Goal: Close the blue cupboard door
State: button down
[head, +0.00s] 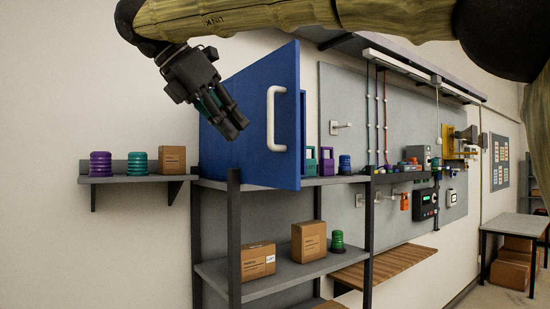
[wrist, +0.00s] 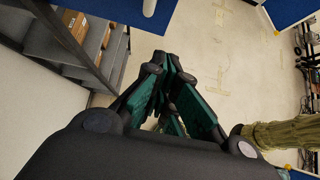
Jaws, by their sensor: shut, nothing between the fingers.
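The blue cupboard door (head: 255,125) stands open above the grey shelf unit, swung outward, with its outer face toward the head camera. Its white handle (head: 276,118) is near the free right edge. A strip of the blue cupboard (head: 303,120) shows behind that edge; most of the cupboard is hidden. My gripper (head: 236,125) is shut and empty, pointing down to the right, left of the handle and in front of the door in the picture. I cannot tell whether it touches the door. In the wrist view my gripper (wrist: 168,65) points over the floor, with the white handle (wrist: 149,7) at the top edge.
A small left wall shelf (head: 135,179) holds a purple item, a teal item and a box. The shelf unit (head: 235,235) below the cupboard holds boxes (head: 310,242) and a green item. A pegboard is to the right. Bare floor (wrist: 215,65) shows in the wrist view.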

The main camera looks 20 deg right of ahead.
jog(key=p, duration=0.3)
send_near(294, 178)
notch_tip(294, 178, down, 3)
jog(key=shift+w+d+f+p, duration=0.1)
jog(key=shift+w+d+p, duration=0.1)
jog(key=shift+d+p, duration=0.5)
jog(key=shift+w+d+p, duration=0.2)
jog(key=shift+d+p, duration=0.25)
jog(key=shift+d, duration=0.4)
jog(key=shift+w, duration=0.1)
